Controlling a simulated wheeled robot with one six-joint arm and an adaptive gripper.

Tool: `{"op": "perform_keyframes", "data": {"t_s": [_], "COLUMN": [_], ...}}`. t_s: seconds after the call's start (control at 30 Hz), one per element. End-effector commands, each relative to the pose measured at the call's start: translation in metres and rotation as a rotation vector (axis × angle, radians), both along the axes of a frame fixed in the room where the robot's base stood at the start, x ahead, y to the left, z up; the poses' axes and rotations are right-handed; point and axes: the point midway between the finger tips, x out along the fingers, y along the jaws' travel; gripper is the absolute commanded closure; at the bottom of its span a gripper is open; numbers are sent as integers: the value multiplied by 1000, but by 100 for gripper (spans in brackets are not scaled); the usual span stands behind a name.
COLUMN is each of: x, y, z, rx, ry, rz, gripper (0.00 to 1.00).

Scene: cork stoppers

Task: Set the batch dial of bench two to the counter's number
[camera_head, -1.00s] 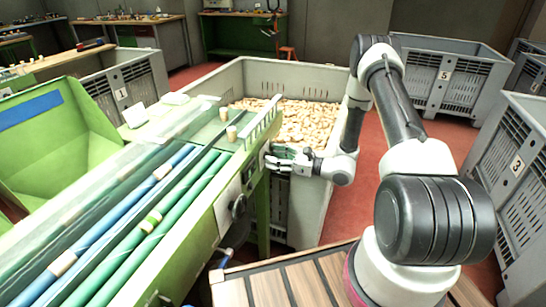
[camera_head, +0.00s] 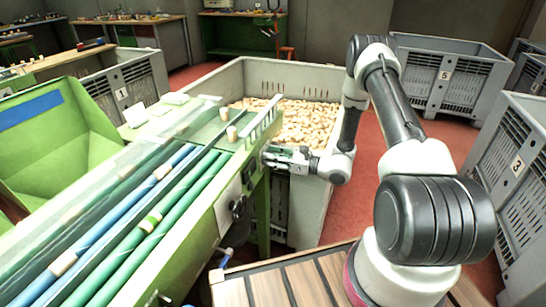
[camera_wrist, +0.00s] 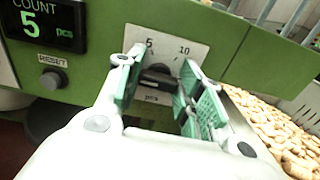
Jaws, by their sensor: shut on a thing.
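The counter display (camera_wrist: 42,22) reads "COUNT 5 pcs" in the wrist view. To its right, a white dial plate (camera_wrist: 168,45) on the green bench panel carries the numbers 5 and 10. The dark batch dial knob (camera_wrist: 157,76) sits low on that plate, between the green-padded fingers of my gripper (camera_wrist: 165,88). The fingers are shut on the knob and partly cover it and the plate. I cannot tell which number the dial points at.
A grey reset button (camera_wrist: 51,80) sits below the display. A large bin (camera_head: 322,75) full of corks (camera_head: 300,122) stands just beyond the arm. Bins numbered 1 (camera_head: 135,75), 5 (camera_head: 470,65) and 3 (camera_head: 500,180) stand around.

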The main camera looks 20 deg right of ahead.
Motion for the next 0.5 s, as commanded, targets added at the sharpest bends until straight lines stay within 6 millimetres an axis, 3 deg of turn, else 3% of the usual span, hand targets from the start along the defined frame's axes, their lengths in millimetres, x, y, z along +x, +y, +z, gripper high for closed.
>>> {"op": "perform_keyframes", "data": {"t_s": [0.5], "x": [2], "y": [-1], "z": [0], "rx": [222], "ry": [306], "rz": [0], "gripper": [87]}}
